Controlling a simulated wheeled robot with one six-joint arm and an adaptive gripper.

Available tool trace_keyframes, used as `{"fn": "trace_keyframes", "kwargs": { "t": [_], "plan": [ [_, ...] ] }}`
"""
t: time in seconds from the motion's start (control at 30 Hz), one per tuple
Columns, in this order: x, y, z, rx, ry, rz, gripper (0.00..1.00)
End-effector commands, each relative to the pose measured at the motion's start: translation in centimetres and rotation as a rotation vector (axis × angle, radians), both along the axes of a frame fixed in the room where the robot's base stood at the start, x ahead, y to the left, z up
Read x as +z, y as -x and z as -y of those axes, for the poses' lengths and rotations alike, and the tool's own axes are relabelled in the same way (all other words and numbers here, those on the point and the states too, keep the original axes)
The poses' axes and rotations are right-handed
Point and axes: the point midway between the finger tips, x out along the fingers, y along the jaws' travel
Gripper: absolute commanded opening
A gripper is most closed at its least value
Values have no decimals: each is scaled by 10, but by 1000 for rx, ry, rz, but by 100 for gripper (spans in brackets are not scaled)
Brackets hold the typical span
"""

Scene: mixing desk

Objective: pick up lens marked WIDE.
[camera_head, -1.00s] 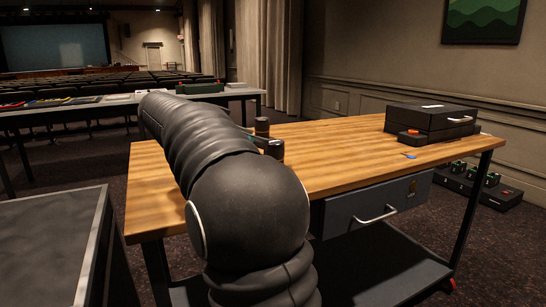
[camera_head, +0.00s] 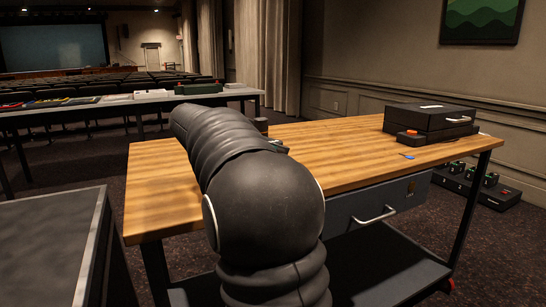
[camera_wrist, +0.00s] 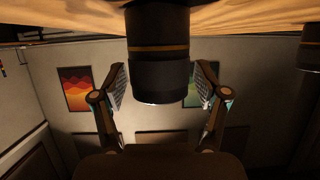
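In the wrist view, which shows the scene upside down, a dark cylindrical lens (camera_wrist: 159,72) with a thin gold band stands on the wooden tabletop. My gripper (camera_wrist: 160,86) is open, with one finger on each side of this lens. A narrow gap shows between each finger pad and the lens. No WIDE mark is readable on it. A second dark lens (camera_wrist: 309,48) is partly cut off at the right edge.
The wooden desk (camera_head: 350,150) has free room on its left and right. A black case (camera_head: 430,117) and a small box with an orange button (camera_head: 409,135) are at its right end. A drawer with a handle (camera_head: 375,215) is below. A grey table (camera_head: 45,235) stands at left.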

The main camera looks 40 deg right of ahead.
Motion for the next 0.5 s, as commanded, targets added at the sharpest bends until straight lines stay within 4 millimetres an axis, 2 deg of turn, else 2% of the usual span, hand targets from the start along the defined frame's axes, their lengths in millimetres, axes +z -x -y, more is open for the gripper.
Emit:
{"fn": "trace_keyframes", "kwargs": {
  "t": [0.03,0.23,0.5],
  "plan": [
    [0,0,0,0,0,0,53],
    [0,0,0,0,0,0,3],
    [2,0,0,0,0,1,2]
  ]
}}
